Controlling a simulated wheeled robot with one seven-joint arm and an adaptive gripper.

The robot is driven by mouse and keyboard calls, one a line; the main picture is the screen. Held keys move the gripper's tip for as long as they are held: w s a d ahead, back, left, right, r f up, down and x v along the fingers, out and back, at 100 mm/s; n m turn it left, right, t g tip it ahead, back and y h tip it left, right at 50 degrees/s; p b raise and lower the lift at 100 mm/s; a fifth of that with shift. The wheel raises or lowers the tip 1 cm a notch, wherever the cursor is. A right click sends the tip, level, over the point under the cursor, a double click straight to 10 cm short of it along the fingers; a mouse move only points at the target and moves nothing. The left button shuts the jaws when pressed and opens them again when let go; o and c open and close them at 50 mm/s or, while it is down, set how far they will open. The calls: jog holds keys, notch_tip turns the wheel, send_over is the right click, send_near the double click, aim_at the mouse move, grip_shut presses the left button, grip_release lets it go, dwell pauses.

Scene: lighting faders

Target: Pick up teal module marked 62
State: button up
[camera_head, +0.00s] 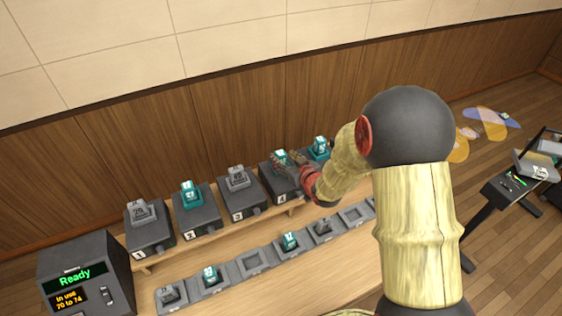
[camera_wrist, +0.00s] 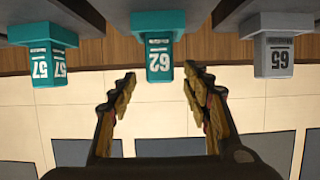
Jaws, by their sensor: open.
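The teal module marked 62 (camera_wrist: 159,60) appears upside down at the top centre of the wrist view. My gripper (camera_wrist: 159,82) is open, with one finger on each side of the module's lower end in the picture and gaps to both. I cannot tell how deep the fingertips reach along it. In the head view this teal module (camera_head: 279,156) sits on the dark block numbered 4, and my gripper (camera_head: 292,165) is right beside it, partly covering the block. The module's number is too small to read there.
Neighbouring modules are a teal one marked 57 (camera_wrist: 50,62) and a grey one marked 65 (camera_wrist: 273,52). More modules stand on numbered blocks along the wooden shelf. A lower tray (camera_head: 228,271) holds teal and grey modules and empty slots. A display box (camera_head: 85,275) reads Ready.

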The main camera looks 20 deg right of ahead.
jog(key=shift+x, duration=1.85)
jog(key=shift+c, duration=0.8)
grip_shut()
jog(key=shift+r, duration=0.1)
